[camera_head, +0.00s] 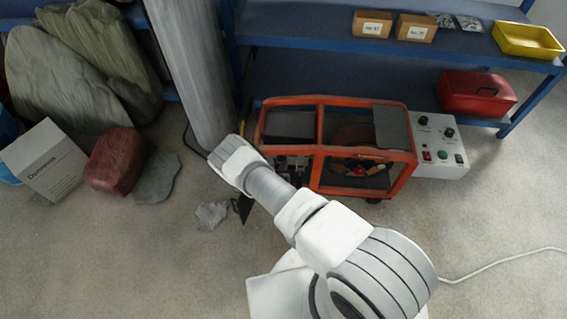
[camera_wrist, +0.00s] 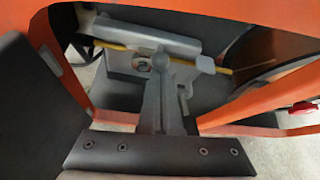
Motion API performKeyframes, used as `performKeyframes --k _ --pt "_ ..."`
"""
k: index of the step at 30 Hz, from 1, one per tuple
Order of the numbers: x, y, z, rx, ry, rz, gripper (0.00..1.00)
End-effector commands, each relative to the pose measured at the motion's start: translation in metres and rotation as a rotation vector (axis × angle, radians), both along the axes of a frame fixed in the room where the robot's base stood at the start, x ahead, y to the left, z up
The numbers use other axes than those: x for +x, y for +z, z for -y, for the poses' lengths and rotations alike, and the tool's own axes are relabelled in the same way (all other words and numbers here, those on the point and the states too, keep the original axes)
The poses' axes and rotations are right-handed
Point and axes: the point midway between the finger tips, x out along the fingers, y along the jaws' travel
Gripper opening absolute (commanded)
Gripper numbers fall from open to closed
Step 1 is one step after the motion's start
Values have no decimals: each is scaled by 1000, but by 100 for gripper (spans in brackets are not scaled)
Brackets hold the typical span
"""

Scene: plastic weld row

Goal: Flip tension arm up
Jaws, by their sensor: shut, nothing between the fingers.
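The strapping machine (camera_head: 335,150) has an orange frame and dark see-through panels. In the wrist view a slanting grey bar (camera_wrist: 140,34) lies inside the orange frame (camera_wrist: 275,98), over a grey block (camera_wrist: 125,66). It looks like the tension arm, but I cannot be sure. A yellow strap (camera_wrist: 115,46) runs along it. My gripper (camera_wrist: 161,55) is shut and empty, with its tips at or just in front of the bar's lower edge. I cannot tell whether they touch. In the head view my wrist reaches the machine's left front side, and the fingertips are not clear.
A dark panel (camera_wrist: 35,115) stands close on the left in the wrist view. A red knob (camera_wrist: 302,108) is at right. A grey control box (camera_head: 438,145) stands right of the machine, a grey column (camera_head: 195,75) behind left.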

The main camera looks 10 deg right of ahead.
Motion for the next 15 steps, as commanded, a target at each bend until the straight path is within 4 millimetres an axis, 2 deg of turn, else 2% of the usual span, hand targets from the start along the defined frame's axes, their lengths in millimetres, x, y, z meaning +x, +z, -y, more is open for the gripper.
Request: performKeyframes --k 11,15 --pt "-8 10 0 -1 2 4 0" --pt "-8 16 -2 -71 4 -16 0"
